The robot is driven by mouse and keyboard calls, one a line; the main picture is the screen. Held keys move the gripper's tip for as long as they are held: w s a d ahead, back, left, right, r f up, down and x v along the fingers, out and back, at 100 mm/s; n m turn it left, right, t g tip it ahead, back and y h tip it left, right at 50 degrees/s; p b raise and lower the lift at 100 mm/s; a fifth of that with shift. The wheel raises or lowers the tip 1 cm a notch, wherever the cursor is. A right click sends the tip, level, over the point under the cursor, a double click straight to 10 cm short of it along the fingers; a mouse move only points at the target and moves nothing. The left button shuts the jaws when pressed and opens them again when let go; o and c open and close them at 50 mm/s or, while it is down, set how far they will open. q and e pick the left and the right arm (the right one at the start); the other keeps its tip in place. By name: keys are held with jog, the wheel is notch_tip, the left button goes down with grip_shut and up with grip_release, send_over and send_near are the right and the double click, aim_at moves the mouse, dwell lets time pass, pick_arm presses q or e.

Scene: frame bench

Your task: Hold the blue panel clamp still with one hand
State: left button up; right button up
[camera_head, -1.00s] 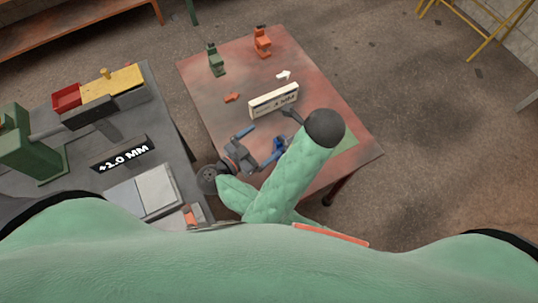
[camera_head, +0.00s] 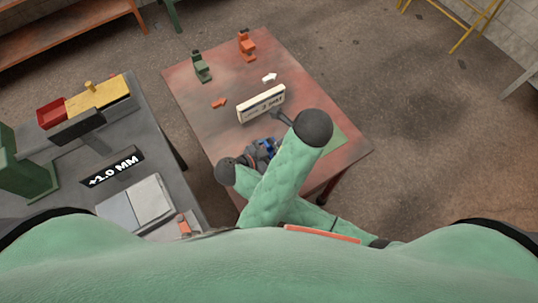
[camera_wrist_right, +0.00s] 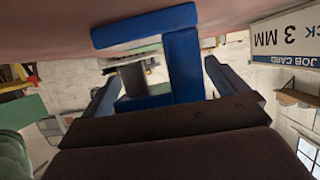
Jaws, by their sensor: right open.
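The blue panel clamp (camera_head: 269,147) is on the reddish table, partly hidden by my right arm and gripper in the head view. In the right wrist view the blue clamp (camera_wrist_right: 184,65) fills the middle, with a long bar across the top and an upright part. My right gripper (camera_wrist_right: 160,78) is open, with one finger on each side of the clamp's upright part and visible gaps between. In the head view the right gripper (camera_head: 255,156) is small and partly covered by my forearm. My left gripper is not in view.
A job card block (camera_head: 261,104) stands just behind the clamp. A green clamp (camera_head: 201,67), an orange clamp (camera_head: 247,46), a white arrow (camera_head: 269,78) and a small orange piece (camera_head: 219,103) are farther back. A grey bench (camera_head: 150,160) with a "+1.0 MM" sign (camera_head: 116,167) is at left.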

jog(key=shift+w+d+f, duration=0.15)
jog(key=shift+w+d, duration=0.05)
jog(key=shift+d, duration=0.05)
jog(key=c, duration=1.3)
dwell(0.4)
